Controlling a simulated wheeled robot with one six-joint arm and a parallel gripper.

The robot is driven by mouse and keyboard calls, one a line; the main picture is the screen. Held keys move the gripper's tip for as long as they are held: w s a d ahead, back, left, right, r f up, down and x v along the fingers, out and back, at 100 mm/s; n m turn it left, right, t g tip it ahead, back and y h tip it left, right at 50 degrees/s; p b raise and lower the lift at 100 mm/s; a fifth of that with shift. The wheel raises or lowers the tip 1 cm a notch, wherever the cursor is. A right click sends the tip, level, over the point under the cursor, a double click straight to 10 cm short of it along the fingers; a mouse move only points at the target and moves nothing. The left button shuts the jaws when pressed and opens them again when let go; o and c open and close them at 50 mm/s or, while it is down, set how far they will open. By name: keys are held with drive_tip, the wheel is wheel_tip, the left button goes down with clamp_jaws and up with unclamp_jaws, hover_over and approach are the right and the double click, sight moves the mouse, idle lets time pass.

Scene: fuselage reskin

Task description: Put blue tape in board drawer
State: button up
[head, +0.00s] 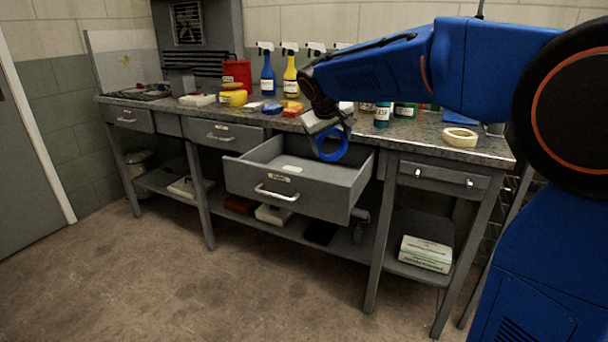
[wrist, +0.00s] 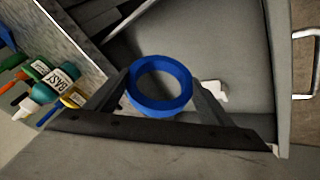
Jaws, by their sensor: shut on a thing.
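A roll of blue tape (head: 331,145) hangs from my gripper (head: 326,127) in the head view. In the wrist view the blue tape (wrist: 160,86) sits between the two fingers of my gripper (wrist: 160,92), which is shut on it. An open grey drawer (head: 300,195) with a silver handle is pulled out from the workbench. The tape is over the right back part of this drawer, above its floor. In the wrist view the drawer's floor (wrist: 215,45) lies beneath the tape, with a small white item (wrist: 214,90) on it.
The workbench top (head: 480,148) holds a pale tape roll (head: 460,137), spray bottles (head: 290,75), a red can (head: 237,72) and several small items. Other drawers (head: 222,134) beside the open one are shut. A lower shelf carries boxes (head: 425,253). The floor in front is clear.

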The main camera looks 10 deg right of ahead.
drive_tip(key=shift+f, duration=4.65)
drive_tip(key=shift+f, duration=0.15)
drive_tip(key=o, duration=1.1)
